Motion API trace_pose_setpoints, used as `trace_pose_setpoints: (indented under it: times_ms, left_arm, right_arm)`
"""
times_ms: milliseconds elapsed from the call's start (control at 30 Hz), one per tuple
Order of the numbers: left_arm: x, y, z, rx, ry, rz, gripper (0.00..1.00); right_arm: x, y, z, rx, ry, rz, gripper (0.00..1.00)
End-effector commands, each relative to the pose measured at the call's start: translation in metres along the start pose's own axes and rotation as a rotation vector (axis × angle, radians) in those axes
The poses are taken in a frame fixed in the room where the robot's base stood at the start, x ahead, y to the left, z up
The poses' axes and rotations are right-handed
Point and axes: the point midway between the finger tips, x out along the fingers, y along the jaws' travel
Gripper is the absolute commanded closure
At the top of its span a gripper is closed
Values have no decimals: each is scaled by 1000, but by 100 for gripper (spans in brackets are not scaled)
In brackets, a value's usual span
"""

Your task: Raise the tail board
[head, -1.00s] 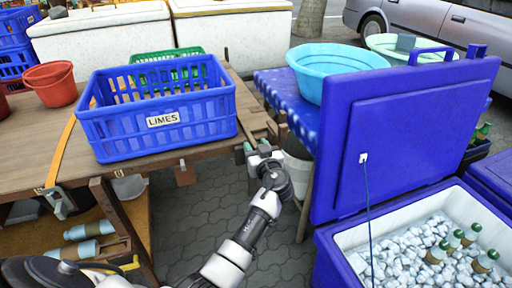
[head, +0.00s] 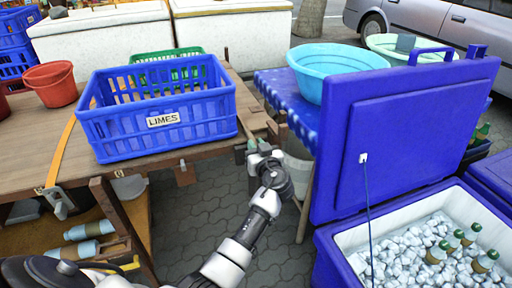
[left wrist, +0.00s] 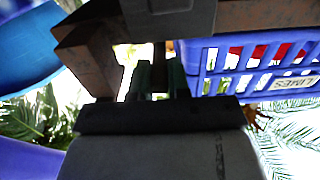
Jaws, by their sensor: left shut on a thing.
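The wooden cart bed (head: 30,160) carries a blue crate labelled LIMES (head: 155,117). At its right end is a narrow wooden tail board (head: 254,112), close to level with the bed. My left gripper (head: 257,146) is at the near edge of this board, shut on it; the exact contact is small and partly hidden. In the left wrist view the dark green fingers (left wrist: 160,77) point up at brown wooden parts (left wrist: 90,48), with the crate (left wrist: 255,58) beyond on the right. My right gripper is not in view.
A blue cooler lid (head: 410,130) stands open right of my left arm, over ice and bottles. A light-blue basin (head: 335,62) sits on a blue-covered table behind. A red bucket (head: 50,84) stands on the cart. Paving below is clear.

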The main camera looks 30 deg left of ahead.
Motion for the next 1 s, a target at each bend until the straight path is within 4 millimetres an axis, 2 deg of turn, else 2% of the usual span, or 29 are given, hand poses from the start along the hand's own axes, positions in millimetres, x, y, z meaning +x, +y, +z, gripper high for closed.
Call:
trace_pose_setpoints:
  times_ms: [167,400,600,700,1000]
  left_arm:
    - [0,2,-11,88,1,0,100]
    - [0,7,-28,267,0,1,100]
    - [0,13,-40,409,0,0,100]
    - [0,16,-44,466,0,0,100]
    - [0,22,-54,462,3,2,100]
  right_arm:
    - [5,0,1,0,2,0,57]
    - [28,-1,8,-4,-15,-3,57]
    - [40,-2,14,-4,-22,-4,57]
    - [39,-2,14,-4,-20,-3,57]
    - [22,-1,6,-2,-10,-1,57]
